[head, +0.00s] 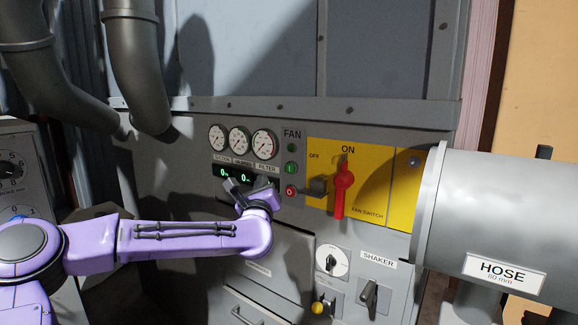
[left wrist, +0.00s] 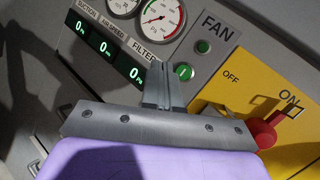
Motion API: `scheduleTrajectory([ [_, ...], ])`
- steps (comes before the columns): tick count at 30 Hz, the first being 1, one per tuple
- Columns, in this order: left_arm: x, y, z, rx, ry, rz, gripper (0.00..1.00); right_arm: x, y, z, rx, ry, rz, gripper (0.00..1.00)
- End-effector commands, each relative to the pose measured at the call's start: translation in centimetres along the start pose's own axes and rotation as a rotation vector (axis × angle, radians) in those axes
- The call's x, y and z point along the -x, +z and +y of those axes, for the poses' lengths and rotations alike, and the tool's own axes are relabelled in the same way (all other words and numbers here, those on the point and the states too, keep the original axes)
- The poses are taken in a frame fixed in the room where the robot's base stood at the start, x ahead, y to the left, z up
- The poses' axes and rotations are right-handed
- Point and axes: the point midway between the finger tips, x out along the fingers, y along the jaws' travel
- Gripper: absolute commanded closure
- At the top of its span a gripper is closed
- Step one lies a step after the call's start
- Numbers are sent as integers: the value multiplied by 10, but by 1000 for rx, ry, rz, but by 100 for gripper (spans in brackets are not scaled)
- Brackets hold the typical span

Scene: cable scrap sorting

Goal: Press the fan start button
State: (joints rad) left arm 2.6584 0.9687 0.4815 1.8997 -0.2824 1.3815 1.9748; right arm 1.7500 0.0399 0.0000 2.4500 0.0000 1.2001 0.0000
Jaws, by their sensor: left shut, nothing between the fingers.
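The green fan start button (head: 291,169) is on the grey panel under the FAN label, below a small green lamp (head: 291,147) and above a red stop button (head: 290,191). My left gripper (head: 262,181) is in front of the panel, left of the buttons and by the digital displays. In the left wrist view its fingers (left wrist: 160,72) are together and empty, with the green button (left wrist: 184,71) just right of their tips. I see no contact with the button. The red stop button is hidden in that view. My right gripper is not in view.
The red fan switch handle (head: 342,188) stands upright below ON on a yellow plate (head: 376,205). Three gauges (head: 239,141) sit above displays that read 0. A thick hose pipe (head: 490,210) juts out at right. Shaker controls (head: 369,294) are below.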

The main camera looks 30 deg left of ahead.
Motion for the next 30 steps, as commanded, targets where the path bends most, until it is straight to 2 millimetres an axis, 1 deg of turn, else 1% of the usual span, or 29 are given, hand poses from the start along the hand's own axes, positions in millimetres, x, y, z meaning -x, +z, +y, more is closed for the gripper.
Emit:
scheduleTrajectory([
  [1, -2, 5, 1, 19, 4, -7, 100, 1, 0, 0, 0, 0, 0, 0],
  [3, -2, 7, 1, 30, 6, -12, 100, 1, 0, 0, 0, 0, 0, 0],
  [11, -2, 6, 1, 27, 5, -10, 100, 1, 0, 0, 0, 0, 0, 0],
  [14, -6, 6, -2, 23, 4, -10, 100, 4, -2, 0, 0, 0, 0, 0],
  [17, -15, 2, -7, 21, 5, -10, 100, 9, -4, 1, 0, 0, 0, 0],
  [26, -50, -16, -27, 22, 4, -9, 100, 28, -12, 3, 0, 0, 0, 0],
  [28, -56, -24, -28, 22, 4, -10, 100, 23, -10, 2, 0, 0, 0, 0],
  [30, -62, -27, -32, 22, 4, -11, 100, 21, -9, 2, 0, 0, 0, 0],
])
